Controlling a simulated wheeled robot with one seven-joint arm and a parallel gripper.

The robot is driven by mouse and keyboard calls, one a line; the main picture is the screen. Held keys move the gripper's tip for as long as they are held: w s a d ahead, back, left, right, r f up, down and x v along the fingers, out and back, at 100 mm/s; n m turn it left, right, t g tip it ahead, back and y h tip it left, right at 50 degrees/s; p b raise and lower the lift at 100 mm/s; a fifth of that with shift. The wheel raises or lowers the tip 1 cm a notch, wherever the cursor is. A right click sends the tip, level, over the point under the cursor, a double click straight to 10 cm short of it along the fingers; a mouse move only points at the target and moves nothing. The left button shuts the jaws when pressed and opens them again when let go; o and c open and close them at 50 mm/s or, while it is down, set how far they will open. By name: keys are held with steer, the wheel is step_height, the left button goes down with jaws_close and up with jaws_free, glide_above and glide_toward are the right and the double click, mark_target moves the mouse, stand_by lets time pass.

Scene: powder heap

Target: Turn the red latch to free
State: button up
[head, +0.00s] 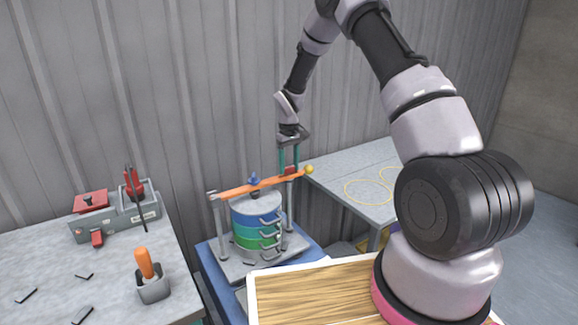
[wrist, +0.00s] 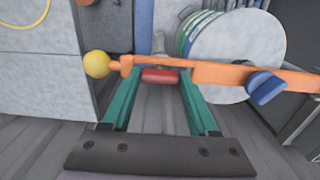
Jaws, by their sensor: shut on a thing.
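The red latch (head: 290,171) is a small red piece at the right end of an orange bar (head: 228,192), near the bar's yellow ball (head: 309,169). In the wrist view the red latch (wrist: 160,76) is a short red cylinder lying crosswise between the green fingertips, beside the orange bar (wrist: 225,75). My gripper (head: 289,170) reaches down from above with its two green fingers shut on the red latch. In the wrist view my gripper (wrist: 160,75) has one finger on each side of it. The latch's ends are partly hidden by the fingers.
The bar, with a blue knob (wrist: 265,87), crosses above a blue and green sieve stack (head: 256,212) between grey posts. A grey bench (head: 40,268) at left holds a red-topped device (head: 90,203) and an orange-handled tool (head: 145,262). A pale table (head: 335,177) stands at right.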

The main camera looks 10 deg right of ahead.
mark_target(289, 167)
stand_by(0.5)
steer(key=o, duration=1.4)
step_height(289, 167, up, 11)
steer(key=shift+f, duration=0.1)
